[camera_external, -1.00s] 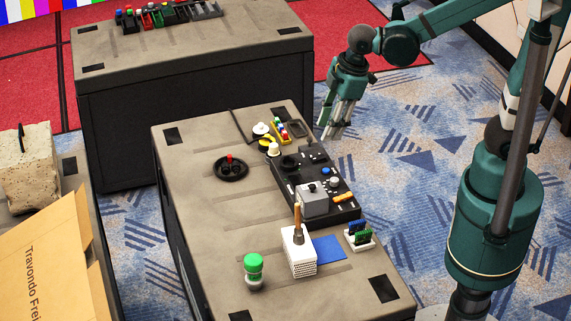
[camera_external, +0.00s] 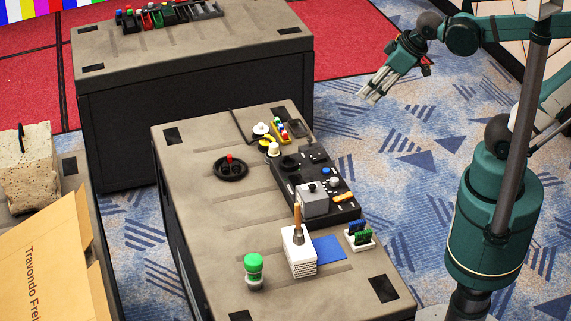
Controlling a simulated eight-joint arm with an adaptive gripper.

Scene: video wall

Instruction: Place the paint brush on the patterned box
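The paint brush (camera_external: 297,218), with a wooden handle and a dark lower part, stands upright at a white box with a fine pattern on its side (camera_external: 303,268). It appears to rest on top of the box; its lower end is too small to tell exactly. The box stands on the near part of the grey table (camera_external: 200,207), left of a flat blue piece. My gripper (camera_external: 368,96) is in the air to the upper right, well apart from brush and box. Its fingers look spread, with nothing visible between them.
A black control panel (camera_external: 338,210) with a grey block lies behind the box. A green-topped jar (camera_external: 254,270) stands at its left, a small rack (camera_external: 360,238) at its right. A black round dish (camera_external: 231,168) is farther back. The table's left strip is mostly clear.

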